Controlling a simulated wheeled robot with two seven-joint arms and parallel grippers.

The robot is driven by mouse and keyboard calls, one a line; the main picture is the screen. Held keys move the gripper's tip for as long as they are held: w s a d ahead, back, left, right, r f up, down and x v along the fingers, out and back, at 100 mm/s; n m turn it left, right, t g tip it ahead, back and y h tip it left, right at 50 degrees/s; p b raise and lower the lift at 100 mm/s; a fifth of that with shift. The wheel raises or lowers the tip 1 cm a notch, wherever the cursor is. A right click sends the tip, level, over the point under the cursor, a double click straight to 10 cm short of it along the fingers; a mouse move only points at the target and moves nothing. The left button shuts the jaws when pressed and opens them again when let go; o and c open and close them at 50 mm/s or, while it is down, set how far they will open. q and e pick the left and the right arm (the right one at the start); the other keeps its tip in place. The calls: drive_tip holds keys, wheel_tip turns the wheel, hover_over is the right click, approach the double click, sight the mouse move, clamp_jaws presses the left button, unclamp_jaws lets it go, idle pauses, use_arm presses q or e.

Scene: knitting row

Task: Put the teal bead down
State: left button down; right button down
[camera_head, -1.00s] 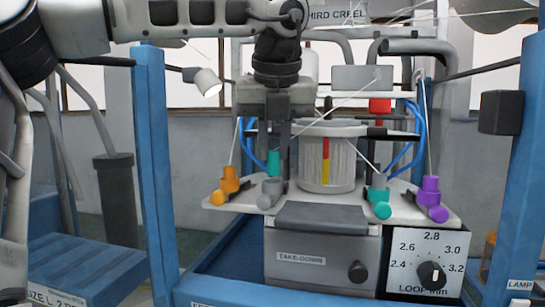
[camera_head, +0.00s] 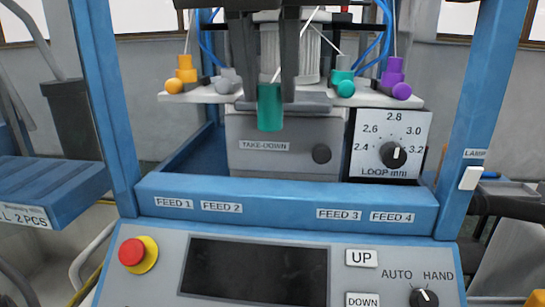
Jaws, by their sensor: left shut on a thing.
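The teal bead (camera_head: 270,112) is a small upright cylinder. My left gripper (camera_head: 268,90) points down from the top edge, with its two dark fingers shut on the bead's upper part. The bead hangs below the fingertips, in front of the grey take-down box (camera_head: 285,160). A white thread (camera_head: 308,22) slants down from the upper right towards the bead. The fingers hide part of the ribbed white cylinder (camera_head: 310,60) behind. My right gripper is not in view.
Orange (camera_head: 185,70), grey (camera_head: 227,80), teal (camera_head: 343,80) and purple (camera_head: 396,78) feeders sit on the white plate (camera_head: 205,97). A blue beam (camera_head: 280,200) carries FEED labels. Below it is a control panel (camera_head: 345,285) with a red button (camera_head: 132,252). Blue posts stand at both sides.

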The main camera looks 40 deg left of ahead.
use_arm(q)
drive_tip(key=shift+w+d+f+m, duration=0.1)
drive_tip(key=shift+d+f+m, duration=0.15)
drive_tip(key=shift+f, duration=0.4)
drive_tip(key=w+a+f, duration=0.2)
drive_tip(key=w, duration=0.1)
drive_tip(key=w+a+f+p, duration=0.1)
drive_tip(key=w+a+f, duration=0.1)
drive_tip(key=w+f, duration=0.1)
drive_tip(key=w+a+f, duration=0.2)
drive_tip(key=w+f, duration=0.1)
drive_tip(key=w, duration=0.1)
drive_tip(key=shift+w+a+f+p, duration=0.1)
drive_tip(key=shift+w+a+p, duration=0.05)
drive_tip(key=shift+p, duration=0.25)
drive_tip(key=shift+w+a+f, duration=0.2)
drive_tip(key=shift+w+f, duration=0.15)
drive_tip(key=shift+f, duration=0.15)
wheel_tip(320, 180, down, 4)
drive_tip(key=shift+w+a+r, duration=0.1)
drive_tip(key=shift+w+r, duration=0.05)
drive_tip(key=shift+r, duration=0.1)
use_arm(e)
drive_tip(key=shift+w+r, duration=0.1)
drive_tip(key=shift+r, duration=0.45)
